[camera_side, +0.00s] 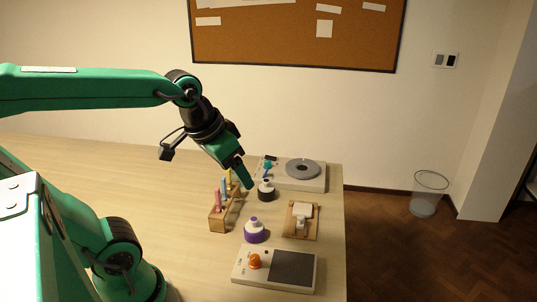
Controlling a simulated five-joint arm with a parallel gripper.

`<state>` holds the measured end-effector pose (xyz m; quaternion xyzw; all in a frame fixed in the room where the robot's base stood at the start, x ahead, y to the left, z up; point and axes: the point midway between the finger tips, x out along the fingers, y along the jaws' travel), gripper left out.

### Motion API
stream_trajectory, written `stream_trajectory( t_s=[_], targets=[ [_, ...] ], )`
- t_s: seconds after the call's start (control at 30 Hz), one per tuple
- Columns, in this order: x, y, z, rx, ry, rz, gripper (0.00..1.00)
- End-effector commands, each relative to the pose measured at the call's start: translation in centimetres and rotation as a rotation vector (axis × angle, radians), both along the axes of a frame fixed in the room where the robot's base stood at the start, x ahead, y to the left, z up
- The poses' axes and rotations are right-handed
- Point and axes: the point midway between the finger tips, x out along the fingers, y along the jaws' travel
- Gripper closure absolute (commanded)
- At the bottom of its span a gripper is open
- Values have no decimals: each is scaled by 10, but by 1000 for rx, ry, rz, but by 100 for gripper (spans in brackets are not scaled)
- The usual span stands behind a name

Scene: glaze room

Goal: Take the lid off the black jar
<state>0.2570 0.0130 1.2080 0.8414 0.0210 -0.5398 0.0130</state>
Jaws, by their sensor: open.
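The black jar (266,195) stands upright on the table, right of the wooden rack. A pale lid (267,187) with a small dark knob appears to sit on top of it. My gripper (247,183) points down and to the right, just left of the jar and at about lid height in the picture. It is open with nothing seen between its fingers; the finger gap is hard to make out from this side. I cannot tell how far apart the gripper and jar are in depth.
A wooden rack (217,223) with several coloured tools stands close left of the jar. A purple jar (255,236), a wooden board (301,233) and an orange-knobbed scale (275,269) are nearer. A grey turntable unit (313,184) stands behind. The table's left part is clear.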

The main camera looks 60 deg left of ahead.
Motion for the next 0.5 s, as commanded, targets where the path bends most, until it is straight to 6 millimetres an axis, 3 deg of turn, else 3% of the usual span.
stream_trajectory(
  t_s=[0.5],
  targets=[
    [87,48,-7,-15,150,120,29]
  ],
)
